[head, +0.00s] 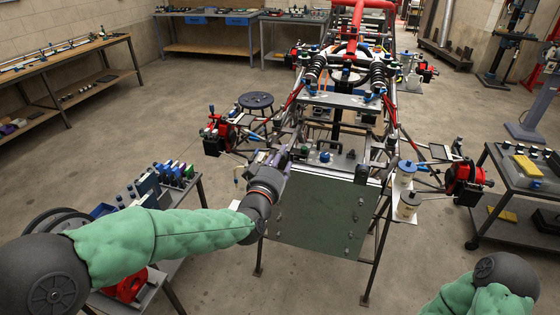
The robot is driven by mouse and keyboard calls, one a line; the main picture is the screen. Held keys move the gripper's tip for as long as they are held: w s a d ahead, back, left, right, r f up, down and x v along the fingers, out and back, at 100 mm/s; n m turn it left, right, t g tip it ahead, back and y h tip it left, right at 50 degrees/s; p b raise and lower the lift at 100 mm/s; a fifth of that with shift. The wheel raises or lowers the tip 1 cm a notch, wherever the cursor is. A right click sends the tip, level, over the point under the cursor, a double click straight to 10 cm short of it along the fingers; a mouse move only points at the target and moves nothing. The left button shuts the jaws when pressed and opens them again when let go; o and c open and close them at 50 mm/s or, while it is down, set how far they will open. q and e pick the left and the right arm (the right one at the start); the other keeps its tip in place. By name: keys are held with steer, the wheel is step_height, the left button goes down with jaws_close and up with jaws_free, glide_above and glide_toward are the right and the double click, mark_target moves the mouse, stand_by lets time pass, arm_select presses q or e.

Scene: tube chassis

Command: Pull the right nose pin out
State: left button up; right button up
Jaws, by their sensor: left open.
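The tube chassis (340,103) stands on a stand in the middle, its nose end towards me. A grey-green panel (322,215) with small fasteners hangs at its front. My left gripper (281,157) is at the upper left corner of this panel, open, beside the nose tubes. The right nose pin is too small to make out, and the gripper and wrist cover part of that corner. I cannot tell whether the fingers touch anything. Only part of my right arm shows at the lower right; its gripper is out of view.
A blue cap (325,157) and a dark green block (361,174) sit above the panel. Pale canisters (408,205) stand at its right. A cart with bottles (175,172) is at left, a tool cart (520,175) at right. A round stool (256,101) stands behind left.

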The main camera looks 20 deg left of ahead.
arm_select(q)
steer(key=shift+w, duration=0.45)
jaws_close()
steer(key=s, duration=0.3)
steer(key=shift+s+a+r, duration=0.1)
steer(key=shift+s, duration=0.3)
steer(key=shift+c, duration=0.2)
jaws_free()
steer(key=shift+o, duration=0.2)
steer(key=shift+s, duration=0.2)
steer(key=shift+w, duration=0.1)
